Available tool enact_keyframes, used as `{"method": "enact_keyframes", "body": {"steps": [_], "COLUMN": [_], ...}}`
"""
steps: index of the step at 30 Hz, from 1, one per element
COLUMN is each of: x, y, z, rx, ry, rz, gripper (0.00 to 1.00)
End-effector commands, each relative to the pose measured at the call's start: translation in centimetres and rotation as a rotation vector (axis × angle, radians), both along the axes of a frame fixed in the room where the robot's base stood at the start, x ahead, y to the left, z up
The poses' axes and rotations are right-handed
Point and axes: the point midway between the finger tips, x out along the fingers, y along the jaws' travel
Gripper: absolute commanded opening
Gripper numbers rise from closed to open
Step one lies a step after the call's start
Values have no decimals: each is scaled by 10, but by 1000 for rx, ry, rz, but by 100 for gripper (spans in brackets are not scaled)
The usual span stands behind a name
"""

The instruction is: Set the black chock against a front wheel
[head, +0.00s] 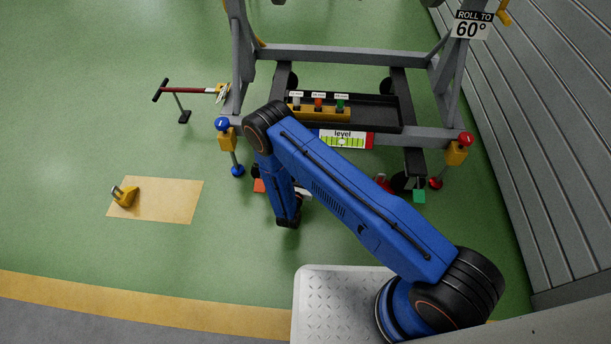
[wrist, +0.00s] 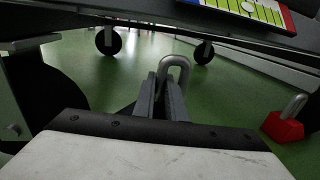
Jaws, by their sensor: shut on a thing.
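My gripper (wrist: 166,98) is shut on the grey metal loop handle of the black chock (wrist: 178,62) in the wrist view. The chock's dark body is mostly hidden behind the fingers and the gripper housing. A large black front wheel (wrist: 45,88) stands close on the left of the gripper. I cannot tell whether the chock touches it or the floor. In the head view my arm hides the gripper's fingertips and the chock. The right front wheel (head: 400,183) shows under the frame, partly behind my arm.
A red chock (wrist: 284,124) stands to the right in the wrist view. A yellow chock (head: 126,196) sits on a tan mat (head: 170,200). A level (head: 343,139) hangs low on the grey stand (head: 345,57).

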Motion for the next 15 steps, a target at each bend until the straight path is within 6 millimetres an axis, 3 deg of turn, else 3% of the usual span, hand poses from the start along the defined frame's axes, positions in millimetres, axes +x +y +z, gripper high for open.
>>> {"method": "enact_keyframes", "body": {"steps": [5, 15], "x": [0, 0], "y": [0, 0], "z": [-8, -44], "rx": [1, 1], "ry": [-1, -1], "rz": [0, 0], "gripper": [0, 0]}}
